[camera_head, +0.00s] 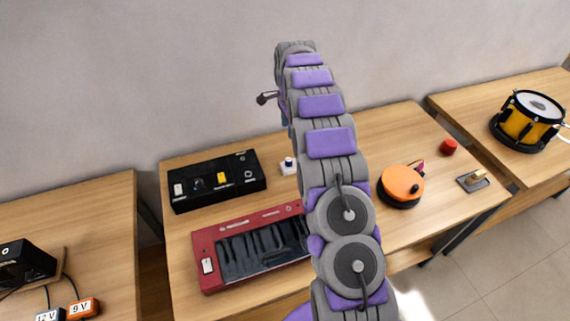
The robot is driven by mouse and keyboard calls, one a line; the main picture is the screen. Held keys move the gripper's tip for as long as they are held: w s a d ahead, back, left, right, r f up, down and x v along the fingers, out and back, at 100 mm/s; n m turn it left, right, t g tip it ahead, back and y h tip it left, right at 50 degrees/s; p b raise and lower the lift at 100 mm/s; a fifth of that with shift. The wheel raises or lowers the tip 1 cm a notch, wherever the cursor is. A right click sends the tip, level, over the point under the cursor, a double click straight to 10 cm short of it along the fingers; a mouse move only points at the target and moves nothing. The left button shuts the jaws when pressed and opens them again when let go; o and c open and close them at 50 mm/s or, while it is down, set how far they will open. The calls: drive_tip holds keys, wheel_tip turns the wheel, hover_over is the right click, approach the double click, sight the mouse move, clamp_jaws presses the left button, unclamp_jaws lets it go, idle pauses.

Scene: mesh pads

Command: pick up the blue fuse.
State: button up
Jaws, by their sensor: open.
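A small white thing with a dark blue top (288,166) stands on the middle table, just right of the black box; my arm partly crowds it. It may be the blue fuse, but it is too small to be sure. The black box (243,188) lies at the back left of that table, with a yellow block and a white switch on its top. A small bluish spot also shows on the box, left of the yellow block. My arm rises through the middle of the view and bends over at the top. My gripper's fingers are hidden behind the arm links.
A red keyboard (207,283) lies in front of the black box. An orange round device (401,184), a red cylinder (448,147) and a metal plate with a knob (473,181) sit at right. A yellow drum (528,119) stands on the right table. Gaps separate the tables.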

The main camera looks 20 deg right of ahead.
drive_tip(key=b, duration=0.2)
hover_over(289, 159)
wheel_tip(289, 159, down, 11)
drive_tip(key=shift+w+d+r, duration=0.1)
drive_tip(key=shift+f+b, duration=1.1)
drive_tip(key=shift+f, duration=2)
drive_tip(key=shift+r, duration=0.1)
clamp_jaws()
